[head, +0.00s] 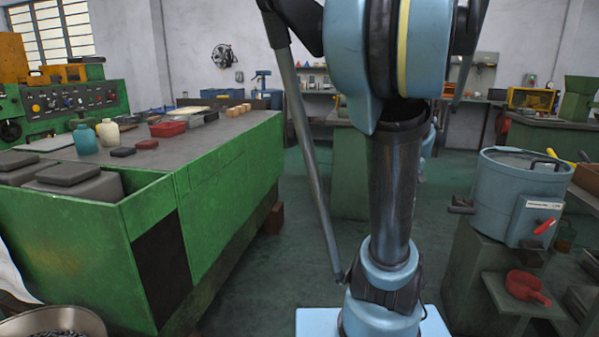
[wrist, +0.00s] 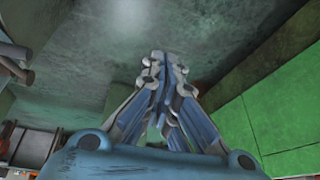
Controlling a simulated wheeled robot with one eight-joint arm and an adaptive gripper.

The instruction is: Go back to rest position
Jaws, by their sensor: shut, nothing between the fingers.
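My gripper (wrist: 160,75) shows in the wrist view with its fingers drawn together at the tips. It is shut and holds nothing. The bare floor (wrist: 135,25) and the side of a green bench (wrist: 270,110) lie beyond it, and it touches neither as far as I can see. In the head view my blue arm stands in the middle of the picture, and my gripper is not visible there.
A long green workbench (head: 230,180) with jars, a red tray (head: 168,129) and small blocks stands at left. A blue drum (head: 515,185) on a green stand is at right, with a red pan (head: 525,285) below. Open floor (head: 270,265) lies between them.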

